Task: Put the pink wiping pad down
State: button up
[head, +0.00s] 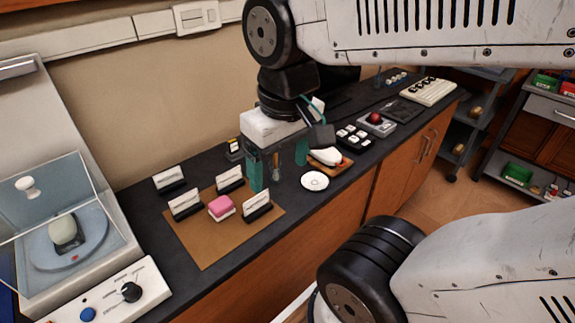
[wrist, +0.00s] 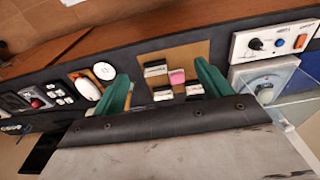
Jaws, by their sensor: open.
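The pink wiping pad (head: 221,206), pink on top and white below, rests on a brown mat (head: 205,252) on the dark counter. Small black stands with white cards (head: 185,205) stand around it. My gripper (head: 279,176) is open, with its green fingers apart and nothing between them. In the head view it is above the counter, right of the pad and clear of it. In the wrist view, the pad (wrist: 177,77) shows beyond the gap between the fingers (wrist: 161,70).
A white dish (head: 315,181) and a white object on an orange-brown tray (head: 350,172) lie right of the mat. A glass-lidded device (head: 65,240) stands at the left.

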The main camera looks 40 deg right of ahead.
jog(key=shift+o, duration=0.5)
jog(key=shift+s, duration=0.85)
jog(key=g, duration=0.2)
send_over(220, 203)
jog(key=s, duration=0.2)
jog(key=f, duration=1.8)
jog(key=shift+s+f, duration=0.2)
jog(key=shift+w+r+t, duration=0.2)
jog(key=shift+w+t, duration=0.1)
jog(key=shift+w, duration=0.55)
jog(key=shift+w+f, duration=0.1)
jog(key=shift+f, duration=0.05)
jog(key=f, duration=0.7)
jog(key=shift+w+f, duration=0.2)
jog(key=shift+w, duration=0.1)
